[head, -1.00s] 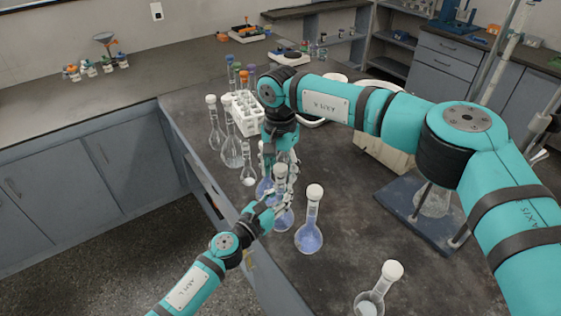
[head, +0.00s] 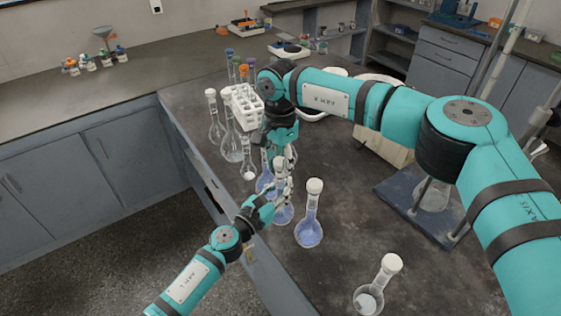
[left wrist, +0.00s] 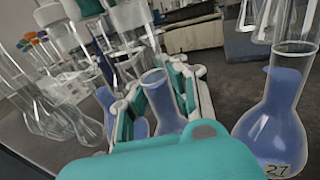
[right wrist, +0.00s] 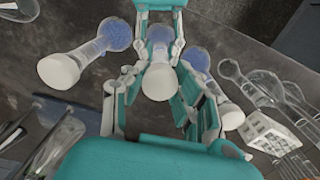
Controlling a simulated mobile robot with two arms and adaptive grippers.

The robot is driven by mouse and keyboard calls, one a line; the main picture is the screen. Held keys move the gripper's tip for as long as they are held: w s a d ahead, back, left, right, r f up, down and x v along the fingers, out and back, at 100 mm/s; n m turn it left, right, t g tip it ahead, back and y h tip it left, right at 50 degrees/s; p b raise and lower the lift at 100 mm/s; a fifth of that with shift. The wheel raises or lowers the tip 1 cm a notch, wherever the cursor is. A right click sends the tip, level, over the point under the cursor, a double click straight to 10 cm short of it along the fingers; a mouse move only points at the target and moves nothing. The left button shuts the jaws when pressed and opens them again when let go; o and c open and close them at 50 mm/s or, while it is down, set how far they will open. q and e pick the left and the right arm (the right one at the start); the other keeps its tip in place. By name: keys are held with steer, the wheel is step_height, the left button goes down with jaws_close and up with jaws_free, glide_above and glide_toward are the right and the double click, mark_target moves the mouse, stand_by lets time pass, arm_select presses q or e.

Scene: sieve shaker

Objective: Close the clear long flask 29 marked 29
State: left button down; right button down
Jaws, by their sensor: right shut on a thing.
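A clear long flask with blue liquid (head: 283,213) stands on the bench, with a white stopper (head: 281,163) at its top. No 29 can be read on it. My right gripper (right wrist: 158,76) comes from above, shut on the white stopper (right wrist: 158,83). My left gripper (head: 276,196) comes in low from the left, its fingers either side of the flask neck. In the left wrist view the neck (left wrist: 160,88) stands between the fingers with gaps showing, so they look open.
A stoppered blue flask (head: 309,230) stands close on the right; the left wrist view shows 27 on a blue flask (left wrist: 272,125). Another blue flask (head: 265,180) is close behind. A white rack (head: 243,108) and clear flasks stand farther back. A stoppered flask (head: 370,298) is at front right.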

steer(key=m, duration=0.6)
steer(key=shift+m, duration=0.4)
steer(key=m, duration=1.2)
steer(key=shift+m, duration=0.4)
steer(key=m, duration=0.4)
steer(key=shift+f+m, duration=0.1)
steer(key=shift+m, duration=0.3)
steer(key=c, duration=1)
jaws_free()
steer(key=shift+c, duration=0.2)
